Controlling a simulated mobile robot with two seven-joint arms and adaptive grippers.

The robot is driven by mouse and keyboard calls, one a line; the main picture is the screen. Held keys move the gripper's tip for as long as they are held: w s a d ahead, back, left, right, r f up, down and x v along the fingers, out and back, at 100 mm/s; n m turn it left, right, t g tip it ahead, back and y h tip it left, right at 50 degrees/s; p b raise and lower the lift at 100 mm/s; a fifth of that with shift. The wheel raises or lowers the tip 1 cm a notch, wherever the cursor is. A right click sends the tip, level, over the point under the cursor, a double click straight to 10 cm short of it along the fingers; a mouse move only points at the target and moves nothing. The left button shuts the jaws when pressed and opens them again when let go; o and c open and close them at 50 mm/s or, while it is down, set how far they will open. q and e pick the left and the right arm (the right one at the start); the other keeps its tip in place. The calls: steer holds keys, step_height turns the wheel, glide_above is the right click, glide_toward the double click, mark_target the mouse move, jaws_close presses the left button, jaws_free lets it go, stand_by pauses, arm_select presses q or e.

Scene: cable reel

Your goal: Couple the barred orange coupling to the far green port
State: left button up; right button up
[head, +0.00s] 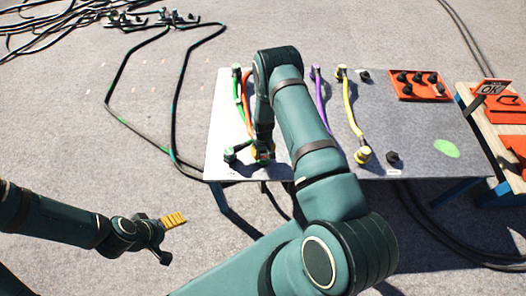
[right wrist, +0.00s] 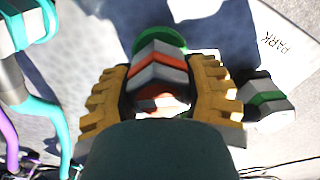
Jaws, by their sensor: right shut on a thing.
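My right gripper (head: 263,153) is low over the near left part of the table. In the right wrist view its yellow fingers (right wrist: 159,95) are shut on a grey coupling with an orange bar (right wrist: 160,72). A green round part (right wrist: 158,38) shows just beyond the coupling; I cannot tell whether they touch. In the head view the orange hose (head: 247,112) runs toward the far edge, partly behind my arm. A green fitting (head: 236,71) stands at the far left, with a green hose (head: 238,92). My left gripper (head: 170,236) is open and empty, off the table.
Purple (head: 319,95) and yellow (head: 350,115) hoses lie to the right. A red tray (head: 420,94) holds dark caps. The table's right part is mostly clear.

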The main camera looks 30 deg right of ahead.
steer(key=shift+f, duration=0.45)
stand_by(0.3)
steer(key=o, duration=1.4)
step_height(320, 180, up, 12)
